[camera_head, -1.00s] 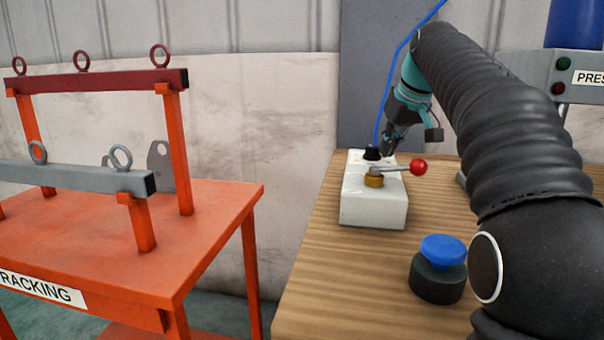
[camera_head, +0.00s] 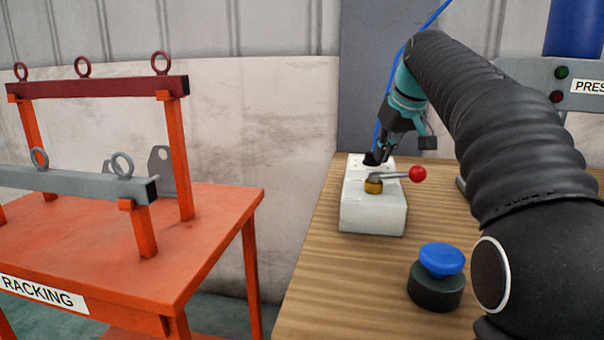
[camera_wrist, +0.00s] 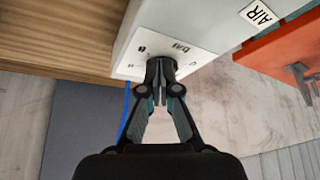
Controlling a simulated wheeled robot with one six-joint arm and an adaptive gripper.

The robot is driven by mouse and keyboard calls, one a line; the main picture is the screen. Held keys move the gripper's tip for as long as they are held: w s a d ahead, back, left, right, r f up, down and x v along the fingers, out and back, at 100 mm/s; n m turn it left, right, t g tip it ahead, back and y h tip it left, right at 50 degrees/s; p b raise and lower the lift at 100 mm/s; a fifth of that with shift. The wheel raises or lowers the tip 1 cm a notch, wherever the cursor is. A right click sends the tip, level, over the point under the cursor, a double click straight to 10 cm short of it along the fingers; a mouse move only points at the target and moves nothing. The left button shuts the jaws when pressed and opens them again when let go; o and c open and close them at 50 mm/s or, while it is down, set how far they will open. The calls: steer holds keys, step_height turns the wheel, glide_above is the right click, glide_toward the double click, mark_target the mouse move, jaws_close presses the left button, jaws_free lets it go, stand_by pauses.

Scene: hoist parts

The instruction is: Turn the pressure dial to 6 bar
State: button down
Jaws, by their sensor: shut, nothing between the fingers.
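The pressure dial is a small black knob (camera_head: 371,160) at the back of the white air box (camera_head: 371,218). My gripper (camera_head: 379,153) is shut and empty, with its fingertips right at the knob from above. In the wrist view my gripper (camera_wrist: 162,88) points at the white dial plate (camera_wrist: 196,48), which is marked "bar" with several figures around it. The fingertips cover most of the knob there, so I cannot read its setting or tell whether they touch it.
A brass valve (camera_head: 373,187) with a red-balled lever (camera_head: 417,174) stands on the box in front of the dial. A blue push button (camera_head: 442,259) sits on the wooden bench (camera_head: 325,280). An orange rack (camera_head: 190,230) stands left. A blue hose (camera_head: 418,33) runs behind my arm.

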steer(key=shift+s+a+r+p, duration=0.1)
steer(key=shift+s+a+p, duration=0.05)
steer(key=shift+a+p, duration=0.55)
stand_by(0.5)
steer(key=shift+s, duration=0.1)
steer(key=shift+s, duration=0.25)
step_height(320, 180, up, 2)
steer(key=shift+p, duration=0.5)
steer(key=shift+r, duration=1.95)
steer(key=shift+s, duration=0.1)
